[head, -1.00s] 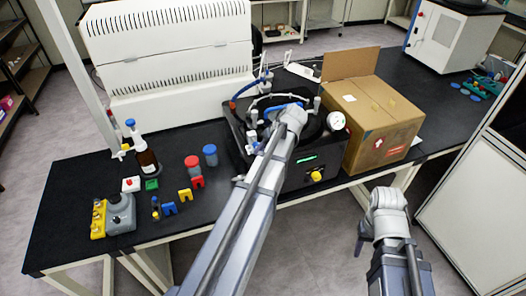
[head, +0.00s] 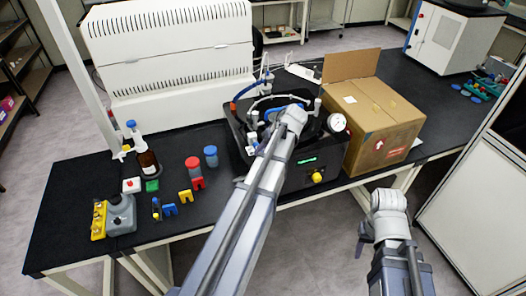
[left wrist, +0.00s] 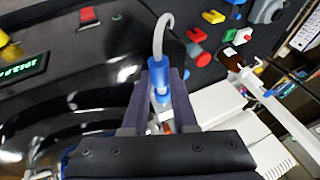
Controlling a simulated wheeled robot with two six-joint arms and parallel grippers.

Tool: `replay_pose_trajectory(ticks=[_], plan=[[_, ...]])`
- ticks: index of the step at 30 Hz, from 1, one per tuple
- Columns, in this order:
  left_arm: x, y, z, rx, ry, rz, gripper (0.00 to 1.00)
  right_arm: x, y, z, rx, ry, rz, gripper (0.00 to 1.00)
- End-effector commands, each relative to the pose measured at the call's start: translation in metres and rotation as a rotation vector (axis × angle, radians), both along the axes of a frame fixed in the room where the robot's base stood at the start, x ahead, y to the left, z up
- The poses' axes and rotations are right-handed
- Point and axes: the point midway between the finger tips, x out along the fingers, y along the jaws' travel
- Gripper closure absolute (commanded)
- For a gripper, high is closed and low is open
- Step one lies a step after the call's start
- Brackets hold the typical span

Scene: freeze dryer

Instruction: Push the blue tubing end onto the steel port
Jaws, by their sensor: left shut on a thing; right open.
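My left gripper (left wrist: 163,78) is shut on the blue tubing end (left wrist: 157,65), from which a grey hose curves up and over in the left wrist view. A pale, steel-looking piece with a second blue part (left wrist: 167,127) shows between the fingers below it. I cannot tell if the tubing end touches this piece. In the head view my left forearm and wrist cover most of this area above the black freeze dryer (head: 285,180), and the steel port cannot be made out clearly. My right gripper (head: 364,238) is open and empty, in front of the table.
A cardboard box (head: 384,120) with a raised flap stands right of the dryer. A white louvred unit (head: 170,50) is behind. A brown bottle (head: 147,162), red and blue caps and small coloured parts lie to the left. The front left tabletop is partly clear.

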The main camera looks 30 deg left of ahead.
Motion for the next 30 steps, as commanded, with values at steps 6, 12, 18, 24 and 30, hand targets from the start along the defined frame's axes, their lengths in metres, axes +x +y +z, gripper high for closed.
replay_pose_trajectory(ticks=[6,12,18,24,30], plan=[[0.0024,0.0026,0.0,0.0,0.0,0.0,1.0,0.0,0.0,0.0,0.0,0.0,0.0,0.5],[0.0041,0.0048,-0.0001,0.0,0.0,0.0,1.0,0.0,0.0,0.0,0.0,0.0,0.0,0.5],[0.0043,0.0052,-0.0001,0.0,0.0,0.0,1.0,0.0,0.0,0.0,0.0,0.0,0.0,0.5],[0.0043,0.0052,0.0,0.0,0.0,0.0,1.0,0.0,0.0,0.0,0.0,0.0,0.0,0.5],[0.0053,0.0064,0.0,0.0,0.0,0.0,1.0,0.0,0.0,0.0,0.0,0.0,0.0,0.5]])
